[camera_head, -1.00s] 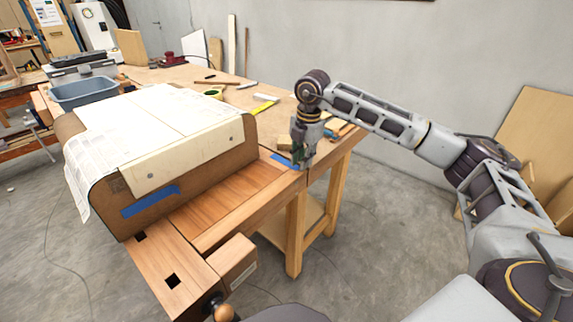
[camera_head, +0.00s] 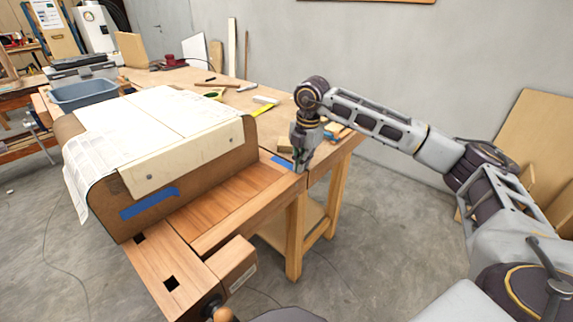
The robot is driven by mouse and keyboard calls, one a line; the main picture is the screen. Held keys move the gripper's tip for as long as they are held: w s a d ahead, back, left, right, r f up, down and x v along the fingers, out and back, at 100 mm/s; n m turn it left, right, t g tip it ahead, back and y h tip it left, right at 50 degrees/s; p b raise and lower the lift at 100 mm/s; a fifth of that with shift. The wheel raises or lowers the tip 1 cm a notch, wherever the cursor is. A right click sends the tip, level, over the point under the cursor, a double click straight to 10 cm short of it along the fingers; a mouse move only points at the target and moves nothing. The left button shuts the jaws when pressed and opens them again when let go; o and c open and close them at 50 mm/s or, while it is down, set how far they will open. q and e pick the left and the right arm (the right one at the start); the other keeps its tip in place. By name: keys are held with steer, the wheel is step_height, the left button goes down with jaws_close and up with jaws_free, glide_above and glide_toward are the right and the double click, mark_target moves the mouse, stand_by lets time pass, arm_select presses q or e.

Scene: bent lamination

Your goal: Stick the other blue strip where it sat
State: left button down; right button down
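One blue strip (camera_head: 150,204) is stuck on the brown front face of the curved form (camera_head: 215,163). Another blue strip (camera_head: 282,161) lies at the right edge of the wooden bench (camera_head: 222,205). My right gripper (camera_head: 299,166) points down at the right end of that second strip, with its fingertips close to it. I cannot tell whether the fingers touch it or how far they are apart. My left gripper is out of view. A pale board (camera_head: 190,155) lies along the front of the form, over printed sheets (camera_head: 85,150).
A grey-blue bin (camera_head: 84,93) stands behind the form at the left. A yellow item (camera_head: 264,108), a white block (camera_head: 265,99) and small wood pieces lie on the bench behind my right gripper. The bench top in front of the form is bare.

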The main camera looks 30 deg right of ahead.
steer(key=shift+r+p, duration=0.3)
steer(key=shift+r, duration=0.1)
stand_by(0.7)
steer(key=shift+r+p, duration=2.15)
steer(key=shift+r, duration=0.75)
steer(key=shift+f, duration=0.1)
